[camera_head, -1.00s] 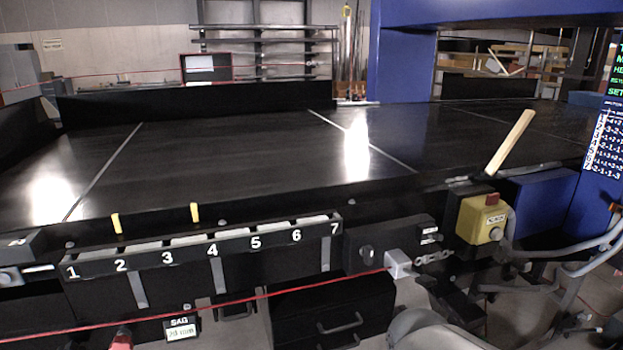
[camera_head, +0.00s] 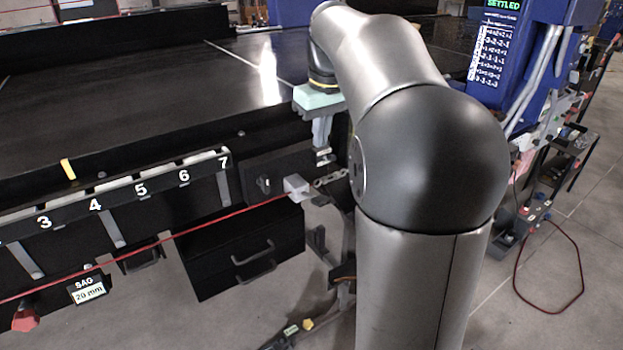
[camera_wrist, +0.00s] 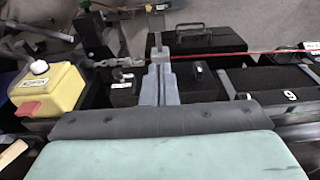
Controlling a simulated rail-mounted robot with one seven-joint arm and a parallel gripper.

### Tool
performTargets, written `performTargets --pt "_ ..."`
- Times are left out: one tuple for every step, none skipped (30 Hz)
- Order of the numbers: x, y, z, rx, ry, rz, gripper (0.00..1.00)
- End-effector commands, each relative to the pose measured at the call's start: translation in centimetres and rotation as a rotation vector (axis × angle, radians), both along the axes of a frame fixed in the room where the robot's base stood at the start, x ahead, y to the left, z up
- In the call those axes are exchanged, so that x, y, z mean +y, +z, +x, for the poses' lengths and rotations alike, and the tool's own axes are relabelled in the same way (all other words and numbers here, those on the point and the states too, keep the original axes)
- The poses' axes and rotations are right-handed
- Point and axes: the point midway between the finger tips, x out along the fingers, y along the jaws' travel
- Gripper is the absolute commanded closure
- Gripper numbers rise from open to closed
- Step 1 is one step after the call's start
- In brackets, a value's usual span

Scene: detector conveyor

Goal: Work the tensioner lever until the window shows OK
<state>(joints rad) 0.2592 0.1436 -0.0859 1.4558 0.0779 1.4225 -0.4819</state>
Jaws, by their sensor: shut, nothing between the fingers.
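My gripper (camera_head: 322,145) points down at the belt's front edge, right of the number 7; its fingers (camera_wrist: 158,85) are together and empty in the wrist view, close to the grey block (camera_wrist: 159,54) on the red cord. Contact cannot be told. A pale wooden bar (camera_wrist: 12,153), possibly the lever, shows at the wrist view's lower left; my arm hides that area in the head view. Which part is the tensioner lever is not certain. The SAG window (camera_head: 89,292) reads 20 mm. No OK is legible.
The yellow box (camera_wrist: 48,90) with a white button and red part is left of my fingers. A chain (camera_head: 331,178) runs beside the grey block. The red cord (camera_head: 150,246) crosses the conveyor's front. The black belt (camera_head: 130,100) is clear.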

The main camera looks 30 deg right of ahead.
Motion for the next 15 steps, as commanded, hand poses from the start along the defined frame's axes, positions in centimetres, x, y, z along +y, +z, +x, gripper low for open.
performTargets --pt "-0.26 0.23 0.22 -0.001 0.002 -0.001 1.00" --pt "-0.34 0.28 0.28 -0.001 0.003 -0.001 1.00" --pt "-0.38 0.33 0.32 -0.002 0.003 -0.001 1.00" --pt "-0.40 0.35 0.33 -0.002 0.004 -0.001 1.00" --pt "-0.39 0.36 0.33 -0.002 0.004 -0.001 1.00" --pt "-0.38 0.35 0.32 -0.002 0.004 -0.001 1.00" --pt "-0.37 0.35 0.31 -0.002 0.004 -0.002 1.00" --pt "-0.37 0.35 0.31 -0.002 0.004 -0.002 1.00" --pt "-0.36 0.35 0.31 -0.002 0.004 -0.002 1.00" --pt "-0.36 0.35 0.31 -0.002 0.004 -0.002 1.00" --pt "-0.37 0.34 0.30 -0.002 0.004 -0.002 1.00" --pt "-0.35 0.29 0.30 -0.002 0.004 -0.002 1.00" --pt "-0.34 0.20 0.31 -0.002 0.004 -0.001 1.00" --pt "-0.34 0.07 0.32 -0.001 0.004 -0.001 1.00" --pt "-0.33 -0.20 0.37 -0.001 0.004 -0.001 1.00"
